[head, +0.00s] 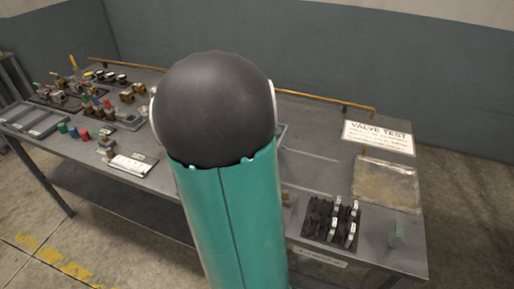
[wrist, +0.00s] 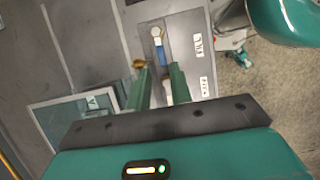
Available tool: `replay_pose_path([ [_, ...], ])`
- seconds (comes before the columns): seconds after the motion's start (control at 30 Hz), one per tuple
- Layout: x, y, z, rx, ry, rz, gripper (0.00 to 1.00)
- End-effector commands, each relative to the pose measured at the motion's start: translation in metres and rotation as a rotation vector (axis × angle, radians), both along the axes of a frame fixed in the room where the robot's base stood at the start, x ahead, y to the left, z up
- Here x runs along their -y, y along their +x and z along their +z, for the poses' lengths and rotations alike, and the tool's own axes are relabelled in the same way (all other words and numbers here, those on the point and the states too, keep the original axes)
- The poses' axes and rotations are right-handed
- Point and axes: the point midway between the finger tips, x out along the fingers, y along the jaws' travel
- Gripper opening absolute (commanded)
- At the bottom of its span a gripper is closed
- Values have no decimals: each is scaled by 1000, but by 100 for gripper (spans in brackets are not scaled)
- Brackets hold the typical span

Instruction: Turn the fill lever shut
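In the wrist view, a blue lever (wrist: 161,52) with a pale round end lies just beyond my fingertips. It is likely the fill lever, but the nearby label (wrist: 197,43) is too small to read surely. My gripper (wrist: 163,70) is open, with two green fingers apart and a gap between them. The lever lines up with this gap; I cannot tell whether a finger touches it. A small brass part (wrist: 139,64) shows beside the left fingertip. In the head view, my arm hides the lever and the gripper.
The grey bench (head: 320,170) carries a VALVE TEST sign (head: 378,137), a clear flat tray (head: 386,184) and a black rack (head: 331,221) on the right. Several small fittings and trays crowd its left end. A yellow pipe (head: 320,98) runs along the back. A glass-topped box (wrist: 75,125) shows in the wrist view.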

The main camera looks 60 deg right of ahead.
Motion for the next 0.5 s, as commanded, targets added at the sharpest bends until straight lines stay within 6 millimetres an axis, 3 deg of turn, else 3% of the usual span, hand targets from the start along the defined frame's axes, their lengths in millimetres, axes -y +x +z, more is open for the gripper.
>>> replay_pose_path([
  [0.2,-2,18,44,4,-4,1,21],
  [0.5,-4,27,67,0,-1,-2,21],
])
